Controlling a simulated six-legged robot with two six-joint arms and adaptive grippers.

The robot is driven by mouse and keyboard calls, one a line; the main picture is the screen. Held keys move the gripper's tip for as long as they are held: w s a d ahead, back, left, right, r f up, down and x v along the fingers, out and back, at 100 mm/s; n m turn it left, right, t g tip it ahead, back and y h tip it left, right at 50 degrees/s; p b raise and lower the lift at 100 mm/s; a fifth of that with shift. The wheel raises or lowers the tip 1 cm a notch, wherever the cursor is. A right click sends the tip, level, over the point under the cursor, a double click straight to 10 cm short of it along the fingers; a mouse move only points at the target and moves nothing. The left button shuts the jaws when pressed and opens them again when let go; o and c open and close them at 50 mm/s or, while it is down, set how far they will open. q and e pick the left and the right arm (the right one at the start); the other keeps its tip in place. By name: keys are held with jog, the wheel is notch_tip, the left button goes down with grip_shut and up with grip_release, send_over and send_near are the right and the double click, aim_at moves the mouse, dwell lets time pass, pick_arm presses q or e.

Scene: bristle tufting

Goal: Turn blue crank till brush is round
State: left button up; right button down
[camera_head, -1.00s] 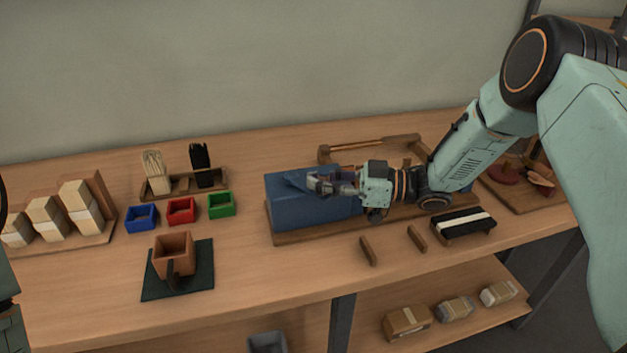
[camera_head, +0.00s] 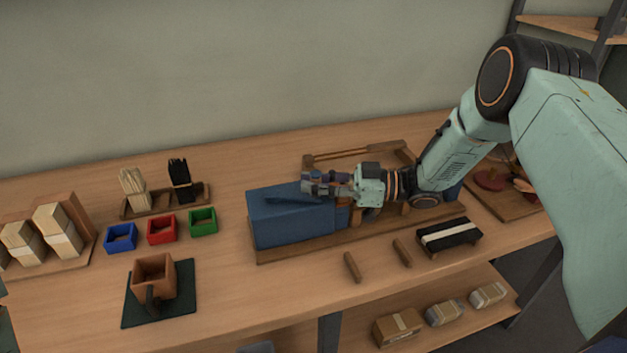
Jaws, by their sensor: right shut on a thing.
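A blue box-like machine (camera_head: 285,228) sits on a wooden base (camera_head: 300,251) in the middle of the bench. A dark blue bar (camera_head: 287,199), which looks like the crank arm, lies along its top. My right gripper (camera_head: 307,187) reaches in from the right over the top of the machine. It is shut on the blue crank's end; its fingers hide the handle. I cannot make out a brush in the machine. My left gripper is out of view.
Small blue (camera_head: 121,238), red (camera_head: 162,230) and green (camera_head: 203,221) bins stand to the left, with a brown mug-like cup (camera_head: 154,276) before them. Two wooden pegs (camera_head: 352,267) and a black block with a white stripe (camera_head: 449,236) lie near the front edge.

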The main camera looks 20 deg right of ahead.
jog(key=shift+w+d+r, duration=0.15)
jog(key=shift+w+r, duration=0.05)
jog(key=shift+r, duration=0.05)
jog(key=c, duration=1.6)
grip_release()
jog(key=o, duration=0.4)
jog(key=shift+s, duration=0.2)
jog(key=shift+o, duration=0.2)
jog(key=shift+w+f, duration=0.1)
jog(key=shift+f, duration=0.05)
jog(key=v, duration=1.2)
jog(key=shift+c, duration=0.2)
